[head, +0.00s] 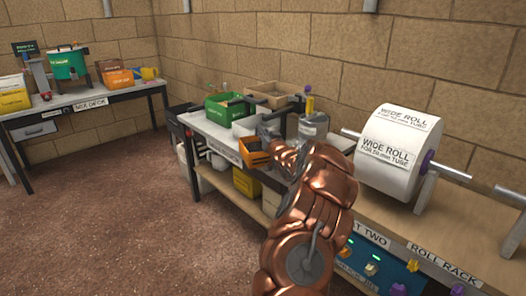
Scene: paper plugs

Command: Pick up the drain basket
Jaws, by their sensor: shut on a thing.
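My gripper (267,129) is over the middle bench, at the end of my copper-coloured arm. It looks small and dark, its fingers partly hidden by the wrist. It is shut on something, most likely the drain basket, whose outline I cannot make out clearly. A pale grey open box (243,127) is just left of the gripper. An orange bin (256,153) with dark contents sits in front of and below it. A grey cylindrical pot (314,127) stands to the right, partly behind my arm.
A green bin (224,108) and a tan box (265,92) stand farther back on the bench. A large white paper roll (388,158) on a rack is at the right. A yellow bin (246,182) is on the lower shelf. The mix desk (92,102) is far left, with open floor before it.

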